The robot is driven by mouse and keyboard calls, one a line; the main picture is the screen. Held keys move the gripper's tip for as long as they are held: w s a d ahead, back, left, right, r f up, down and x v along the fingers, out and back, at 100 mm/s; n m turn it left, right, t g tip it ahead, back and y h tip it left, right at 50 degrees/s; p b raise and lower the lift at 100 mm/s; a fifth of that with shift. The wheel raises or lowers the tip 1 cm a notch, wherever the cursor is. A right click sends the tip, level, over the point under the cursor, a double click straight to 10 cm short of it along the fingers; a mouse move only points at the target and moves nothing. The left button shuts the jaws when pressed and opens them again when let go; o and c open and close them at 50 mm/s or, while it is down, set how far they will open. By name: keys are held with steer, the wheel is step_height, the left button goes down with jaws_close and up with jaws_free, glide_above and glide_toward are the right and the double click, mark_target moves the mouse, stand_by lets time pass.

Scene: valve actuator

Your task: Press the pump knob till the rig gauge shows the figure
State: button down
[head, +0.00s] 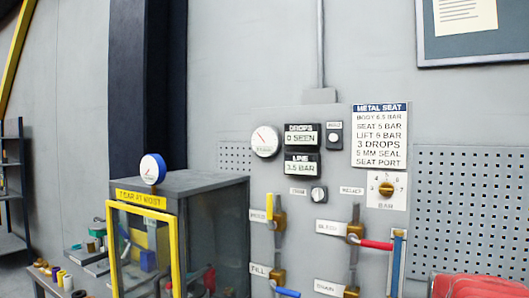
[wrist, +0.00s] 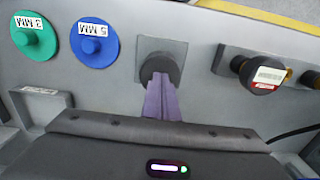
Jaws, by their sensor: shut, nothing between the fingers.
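In the wrist view my gripper (wrist: 160,82) is shut, its purple fingers together and empty. The fingertips overlap the lower part of a dark round knob (wrist: 159,66) on a square grey plate, seemingly the pump knob. I cannot tell whether they touch it. In the head view the white round rig gauge (head: 264,141) has a red needle pointing to the upper left; its figures are too small to read. Beside it the line display (head: 303,164) reads 3.5 BAR, and the drops display (head: 302,135) reads 0 SEEN. My gripper is outside the head view.
A metal seat placard (head: 380,136) lists bar figures. Below it is a brass bar dial (head: 386,189). Yellow, red and blue valve handles project from the panel. In the wrist view green (wrist: 34,38) and blue (wrist: 95,42) discs lie left, a black-capped fitting (wrist: 262,75) right.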

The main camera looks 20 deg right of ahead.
steer(key=shift+f, duration=0.8)
steer(key=shift+r, duration=0.15)
steer(key=shift+r, duration=2.95)
steer(key=shift+f, duration=2.9)
steer(key=shift+r, duration=2.9)
